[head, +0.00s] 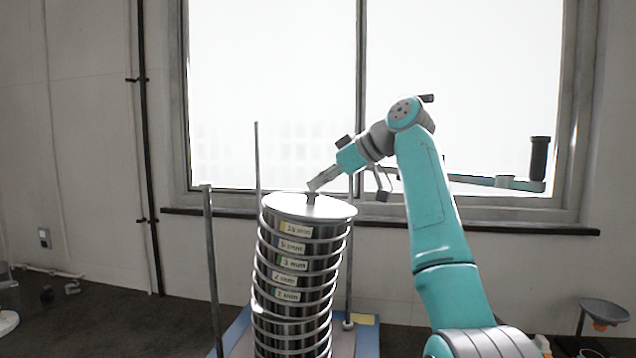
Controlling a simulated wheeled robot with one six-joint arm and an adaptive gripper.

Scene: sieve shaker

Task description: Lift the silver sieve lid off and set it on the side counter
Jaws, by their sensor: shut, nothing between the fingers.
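The silver sieve lid (285,207) is a flat round disc lying on top of the tall sieve stack (291,268). A small dark knob (311,198) stands at the lid's middle. My gripper (313,186) comes down at a slant from the upper right, with its fingertips right at or just above the knob. It is shut with nothing held. Whether the fingertips touch the knob cannot be told from this view. The side counter cannot be made out for certain.
Upright metal rods (213,270) stand around the stack, which rests on a blue base (366,340). A funnel on a stand (604,311) is at the lower right. A window and its sill (400,222) are behind. Dark surface at left is mostly clear.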

